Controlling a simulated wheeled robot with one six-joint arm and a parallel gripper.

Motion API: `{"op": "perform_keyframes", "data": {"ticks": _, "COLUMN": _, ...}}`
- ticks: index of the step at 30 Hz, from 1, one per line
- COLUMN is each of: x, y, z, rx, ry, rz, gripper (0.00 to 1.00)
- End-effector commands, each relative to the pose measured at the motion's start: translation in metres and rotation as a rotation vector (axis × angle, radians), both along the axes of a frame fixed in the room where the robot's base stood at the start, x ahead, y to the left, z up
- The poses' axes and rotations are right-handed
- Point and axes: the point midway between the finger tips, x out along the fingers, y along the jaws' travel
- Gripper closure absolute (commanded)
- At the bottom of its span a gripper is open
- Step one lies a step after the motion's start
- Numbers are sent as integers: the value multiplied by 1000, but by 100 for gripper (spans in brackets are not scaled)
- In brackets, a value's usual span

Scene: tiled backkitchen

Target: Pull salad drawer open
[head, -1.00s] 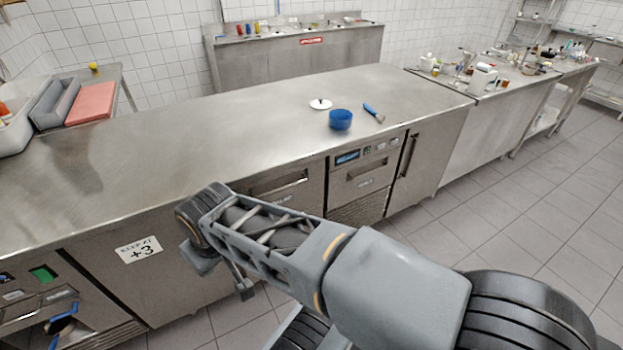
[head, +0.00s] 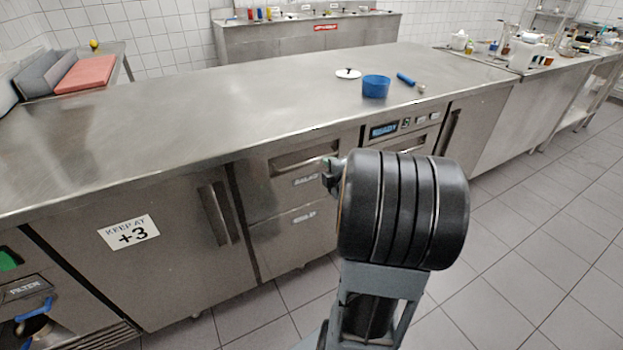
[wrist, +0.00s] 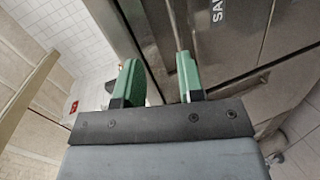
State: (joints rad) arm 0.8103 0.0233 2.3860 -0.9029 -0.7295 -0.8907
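The salad drawer (head: 290,190) is a steel drawer front in the counter's middle, with a "SALAD" label under a long recessed handle (head: 292,163). It looks shut. My gripper (head: 330,172) is at the handle's right end, partly hidden behind my thick black wrist. In the wrist view, the two green fingers of my gripper (wrist: 160,82) are spread apart. The drawer front (wrist: 235,50) with part of its label shows there to the right of the fingers. The right finger is close to the handle area; I cannot tell whether it touches.
The steel counter (head: 200,115) carries a blue bowl (head: 376,87), a white lid (head: 348,73) and a blue-handled brush (head: 406,79). A second drawer (head: 296,235) lies below. A cabinet door (head: 150,270) with a "+3" note is left. Tiled floor (head: 520,270) is free at right.

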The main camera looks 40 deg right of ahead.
Motion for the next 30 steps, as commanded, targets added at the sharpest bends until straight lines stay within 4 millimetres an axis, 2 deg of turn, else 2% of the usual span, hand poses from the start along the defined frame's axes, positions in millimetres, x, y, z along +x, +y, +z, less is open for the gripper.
{"op": "perform_keyframes", "data": {"ticks": 1, "x": -3, "y": -6, "z": -18, "rx": -30, "ry": -14, "rz": 28, "gripper": 65}}
{"op": "perform_keyframes", "data": {"ticks": 5, "x": -6, "y": -9, "z": -28, "rx": -89, "ry": -45, "rz": 95, "gripper": 65}}
{"op": "perform_keyframes", "data": {"ticks": 8, "x": -1, "y": -11, "z": -32, "rx": -108, "ry": -58, "rz": 118, "gripper": 65}}
{"op": "perform_keyframes", "data": {"ticks": 11, "x": 12, "y": -11, "z": -35, "rx": -114, "ry": -62, "rz": 128, "gripper": 65}}
{"op": "perform_keyframes", "data": {"ticks": 24, "x": 91, "y": -22, "z": -50, "rx": -112, "ry": -60, "rz": 124, "gripper": 65}}
{"op": "perform_keyframes", "data": {"ticks": 30, "x": 114, "y": -25, "z": -54, "rx": -112, "ry": -61, "rz": 123, "gripper": 65}}
